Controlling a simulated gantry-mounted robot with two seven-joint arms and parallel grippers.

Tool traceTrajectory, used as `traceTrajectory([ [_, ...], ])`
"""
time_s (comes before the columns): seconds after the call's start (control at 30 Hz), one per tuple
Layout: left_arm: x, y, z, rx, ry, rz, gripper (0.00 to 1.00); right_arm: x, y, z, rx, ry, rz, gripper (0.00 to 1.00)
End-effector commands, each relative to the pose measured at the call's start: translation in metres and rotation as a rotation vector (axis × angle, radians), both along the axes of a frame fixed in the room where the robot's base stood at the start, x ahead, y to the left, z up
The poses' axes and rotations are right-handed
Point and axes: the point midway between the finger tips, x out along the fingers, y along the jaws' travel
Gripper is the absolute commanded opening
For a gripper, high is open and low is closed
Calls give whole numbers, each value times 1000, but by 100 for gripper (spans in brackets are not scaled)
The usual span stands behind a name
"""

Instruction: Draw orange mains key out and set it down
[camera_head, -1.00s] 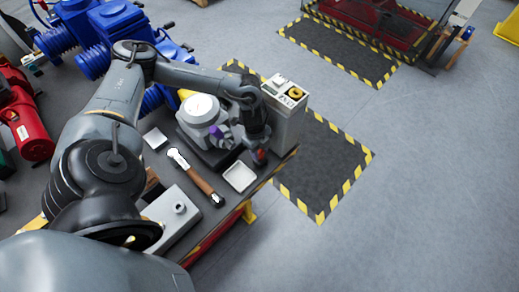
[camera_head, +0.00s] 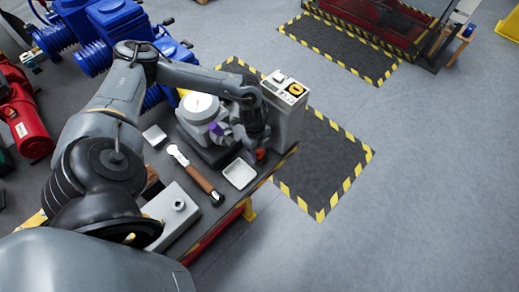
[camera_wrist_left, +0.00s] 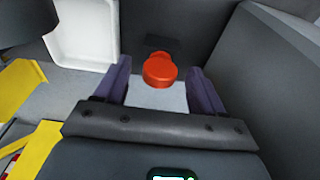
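The orange mains key (camera_wrist_left: 159,70) shows in the left wrist view as a round orange head between the two fingers of my left gripper (camera_wrist_left: 158,88). Gaps remain on both sides of it, so the fingers look open and not clamped on it. A dark slot-like patch lies just behind the key. In the head view the key (camera_head: 261,154) is a small orange spot at the bench's right end, below my left gripper (camera_head: 256,143), whose fingers are mostly hidden there. My right gripper is out of view.
A white tray (camera_head: 252,180) lies on the bench beside the key; it also shows in the wrist view (camera_wrist_left: 85,35). A grey control box (camera_head: 289,112) stands close behind the gripper. A white-topped actuator (camera_head: 199,106) and a brown-handled wrench (camera_head: 196,177) are to the left.

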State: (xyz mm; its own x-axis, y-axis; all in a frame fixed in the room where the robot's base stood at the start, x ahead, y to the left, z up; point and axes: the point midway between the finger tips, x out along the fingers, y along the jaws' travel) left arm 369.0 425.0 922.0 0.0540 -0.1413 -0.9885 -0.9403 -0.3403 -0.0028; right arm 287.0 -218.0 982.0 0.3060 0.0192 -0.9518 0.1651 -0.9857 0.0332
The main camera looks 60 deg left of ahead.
Motion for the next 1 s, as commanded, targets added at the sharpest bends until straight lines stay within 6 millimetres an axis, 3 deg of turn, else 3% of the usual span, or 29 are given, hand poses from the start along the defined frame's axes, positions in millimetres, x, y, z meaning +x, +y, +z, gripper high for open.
traceTrajectory([
  [0.37, 0, 1, 10, 0, -2, 0, 69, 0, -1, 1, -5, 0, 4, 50],
  [0.8, -4, 12, 79, 1, -3, 0, 69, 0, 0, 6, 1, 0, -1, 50],
  [1.0, -5, 14, 100, 1, -2, -1, 69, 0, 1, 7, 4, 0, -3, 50],
])
